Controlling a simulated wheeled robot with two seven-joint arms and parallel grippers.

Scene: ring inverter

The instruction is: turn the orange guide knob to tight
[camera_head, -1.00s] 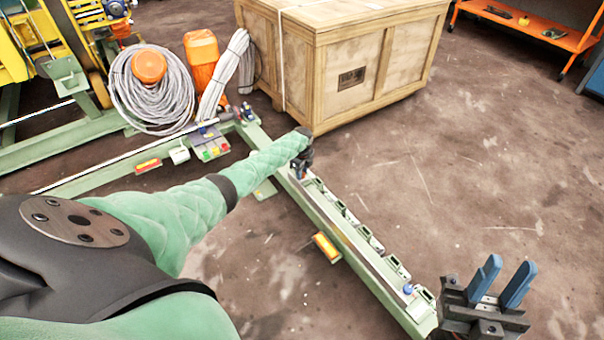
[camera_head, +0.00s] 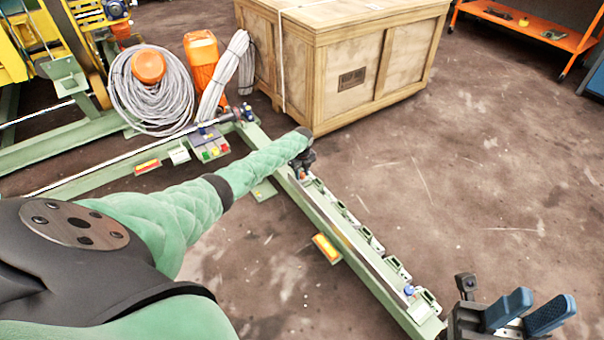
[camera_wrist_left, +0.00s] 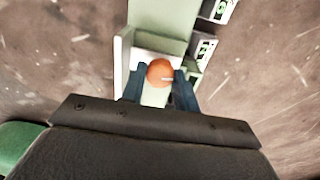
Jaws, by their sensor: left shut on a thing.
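The orange guide knob (camera_wrist_left: 160,73) shows in the left wrist view as a round orange cap with a pale line pointing right. It sits on a pale green rail (camera_wrist_left: 155,20). My left gripper (camera_wrist_left: 160,92) has its blue fingers on both sides of the knob and is shut on it. In the head view my left gripper (camera_head: 303,164) is at the far part of the long rail (camera_head: 350,248), and the knob is mostly hidden there. My right gripper (camera_head: 528,314) is at the bottom right, empty, its two blue fingers apart. I cannot read any tight mark.
Several small green brackets (camera_head: 371,241) line the rail's right side. A wooden crate (camera_head: 352,80) stands behind it. A cable coil (camera_head: 150,92) and an orange container (camera_head: 201,62) are at the back left. The floor (camera_head: 470,170) to the right is clear.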

